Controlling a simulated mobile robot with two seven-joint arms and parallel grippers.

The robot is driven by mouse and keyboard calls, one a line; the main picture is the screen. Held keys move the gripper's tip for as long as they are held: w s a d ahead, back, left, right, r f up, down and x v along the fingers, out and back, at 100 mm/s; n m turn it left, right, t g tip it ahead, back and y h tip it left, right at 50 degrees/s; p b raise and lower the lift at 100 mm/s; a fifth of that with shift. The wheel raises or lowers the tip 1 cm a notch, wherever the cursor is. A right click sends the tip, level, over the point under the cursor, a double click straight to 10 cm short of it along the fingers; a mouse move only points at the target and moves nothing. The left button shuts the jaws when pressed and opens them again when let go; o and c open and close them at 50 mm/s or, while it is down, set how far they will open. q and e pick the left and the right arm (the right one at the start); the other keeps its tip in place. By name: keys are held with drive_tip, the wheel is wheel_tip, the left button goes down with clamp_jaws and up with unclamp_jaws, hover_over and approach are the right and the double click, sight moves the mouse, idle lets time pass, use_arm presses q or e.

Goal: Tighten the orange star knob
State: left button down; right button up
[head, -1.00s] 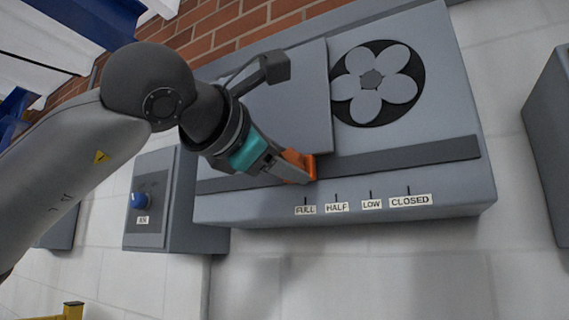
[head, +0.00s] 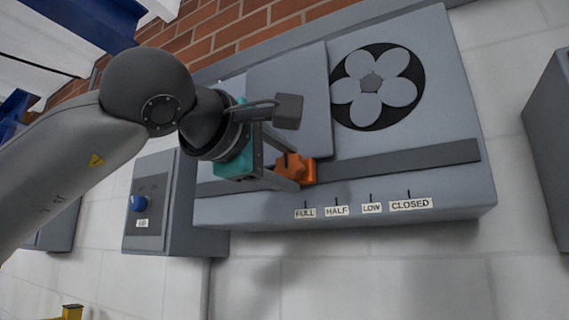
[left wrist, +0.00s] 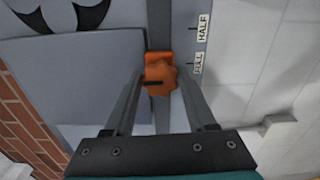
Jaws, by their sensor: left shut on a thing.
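The orange star knob (head: 306,168) sits at the lower right corner of a flat grey plate (head: 290,100), on the dark rail (head: 400,158) of the grey wall box, just above the FULL label (head: 305,212). The left wrist view shows its lobed face (left wrist: 160,75) with a dark slot mark. My left gripper (head: 293,171) comes in from the left and is shut on the knob, one finger on each side of it in the left wrist view. My right gripper is not in view.
A round vent with a petal-shaped grille (head: 376,84) is to the right of the plate. HALF, LOW and CLOSED labels (head: 410,204) follow along the box's lower edge. A smaller box with a blue knob (head: 138,202) is at the left.

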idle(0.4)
use_arm(q)
drive_tip(key=shift+c, duration=1.1)
unclamp_jaws()
drive_tip(key=shift+s, duration=0.1)
drive_tip(key=b+v, duration=0.4)
drive_tip(key=v, duration=1.1)
